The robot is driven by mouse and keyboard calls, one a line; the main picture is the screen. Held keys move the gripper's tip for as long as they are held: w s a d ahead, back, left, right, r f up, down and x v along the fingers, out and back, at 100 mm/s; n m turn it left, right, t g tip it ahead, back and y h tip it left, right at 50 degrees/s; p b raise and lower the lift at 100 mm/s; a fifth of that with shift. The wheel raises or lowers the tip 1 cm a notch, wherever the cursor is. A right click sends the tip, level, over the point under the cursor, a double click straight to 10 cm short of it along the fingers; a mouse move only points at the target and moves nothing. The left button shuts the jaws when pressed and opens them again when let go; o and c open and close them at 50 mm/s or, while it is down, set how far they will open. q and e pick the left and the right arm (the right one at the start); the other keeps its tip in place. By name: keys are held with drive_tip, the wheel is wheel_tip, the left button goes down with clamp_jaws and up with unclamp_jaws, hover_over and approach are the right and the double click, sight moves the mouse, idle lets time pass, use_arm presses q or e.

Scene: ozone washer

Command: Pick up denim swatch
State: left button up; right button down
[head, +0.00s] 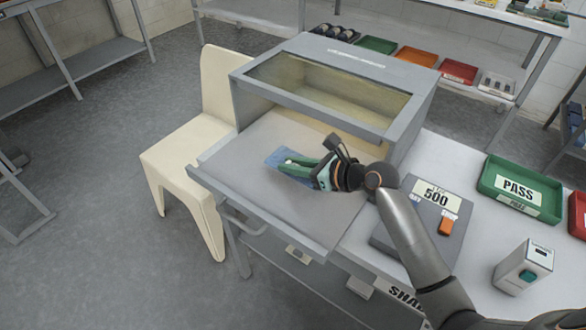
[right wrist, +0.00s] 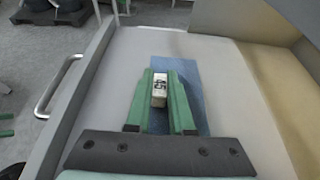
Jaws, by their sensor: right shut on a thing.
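The denim swatch (head: 274,153) is a flat blue piece on the grey drawer-like tray (head: 230,160) in front of the washer. In the right wrist view the swatch (right wrist: 193,80) shows around and between the green fingers, with a small pale block marked "45" (right wrist: 159,90) on it. My right gripper (head: 288,164) reaches over the swatch from the right. In the right wrist view its fingers (right wrist: 161,76) are shut on the swatch's pale block. The fingers hide part of the swatch. I cannot tell whether it is off the tray. My left gripper is not in view.
The washer box (head: 330,90) with a glass top stands behind the tray. A cream chair (head: 195,135) stands left. To the right are a scale-like device reading 500 (head: 436,195), a green PASS bin (head: 520,188) and a white dispenser-like box (head: 523,266).

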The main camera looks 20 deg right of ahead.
drive_tip(key=s+a+r+p, duration=0.45)
drive_tip(key=s+r, duration=0.45)
drive_tip(key=s, duration=0.4)
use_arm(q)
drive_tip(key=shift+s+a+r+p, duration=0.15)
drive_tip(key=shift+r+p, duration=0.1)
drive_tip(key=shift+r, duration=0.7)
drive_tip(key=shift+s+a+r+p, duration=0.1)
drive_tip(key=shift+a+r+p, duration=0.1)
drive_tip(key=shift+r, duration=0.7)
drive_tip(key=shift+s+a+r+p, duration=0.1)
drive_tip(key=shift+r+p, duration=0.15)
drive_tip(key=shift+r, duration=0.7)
use_arm(e)
drive_tip(key=s+d+r+n+g+y, duration=0.2)
drive_tip(key=d+r, duration=0.3)
drive_tip(key=d, duration=0.4)
drive_tip(key=shift+s+r+n+g+y, duration=0.2)
drive_tip(key=shift+s+n+g+y, duration=0.15)
drive_tip(key=shift+s+n, duration=0.4)
drive_tip(key=shift+s+d, duration=0.1)
drive_tip(key=shift+d, duration=0.1)
